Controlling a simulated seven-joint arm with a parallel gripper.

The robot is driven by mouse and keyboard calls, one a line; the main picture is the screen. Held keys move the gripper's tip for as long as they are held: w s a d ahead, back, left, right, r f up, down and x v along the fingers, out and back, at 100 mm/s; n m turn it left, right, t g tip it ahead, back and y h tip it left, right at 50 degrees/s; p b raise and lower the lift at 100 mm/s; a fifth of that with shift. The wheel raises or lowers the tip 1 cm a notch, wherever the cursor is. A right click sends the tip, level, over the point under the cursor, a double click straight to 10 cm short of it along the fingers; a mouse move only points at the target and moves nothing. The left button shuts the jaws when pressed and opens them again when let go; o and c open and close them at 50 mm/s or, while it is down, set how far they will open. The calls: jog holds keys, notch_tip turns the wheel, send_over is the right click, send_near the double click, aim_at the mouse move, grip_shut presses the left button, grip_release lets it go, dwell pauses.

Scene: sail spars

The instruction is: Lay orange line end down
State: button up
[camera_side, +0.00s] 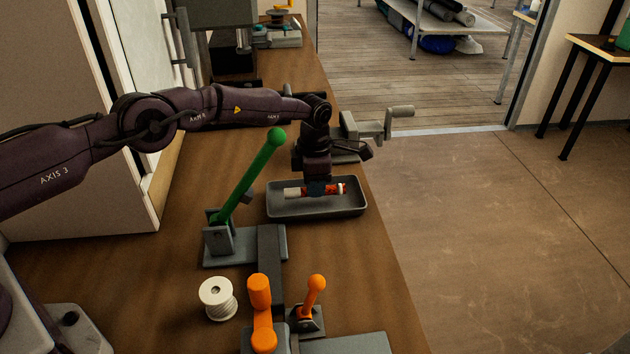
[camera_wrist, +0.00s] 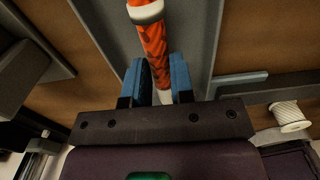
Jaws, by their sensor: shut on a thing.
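The orange line end (camera_side: 333,190) is a short orange patterned piece with a white band. In the side view it lies level within the grey tray (camera_side: 318,212). In the wrist view the orange line end (camera_wrist: 152,42) runs up from between the blue fingertips, its white band near the top edge. My gripper (camera_side: 316,188) points down into the tray and is shut on the line end. The fingers of my gripper (camera_wrist: 163,80) show on both sides of it. I cannot tell whether the line end touches the tray floor.
A green lever (camera_side: 250,178) leans up left of the tray. A white spool (camera_side: 217,298) and orange handles (camera_side: 262,312) stand at the front. A grey crank device (camera_side: 372,128) is behind the tray. Bare wooden bench (camera_side: 372,270) lies at front right.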

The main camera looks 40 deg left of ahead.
jog(key=shift+f, duration=1.05)
jog(key=o, duration=0.9)
jog(key=shift+c, duration=0.6)
jog(key=shift+r, duration=0.1)
jog(key=shift+r, duration=3.4)
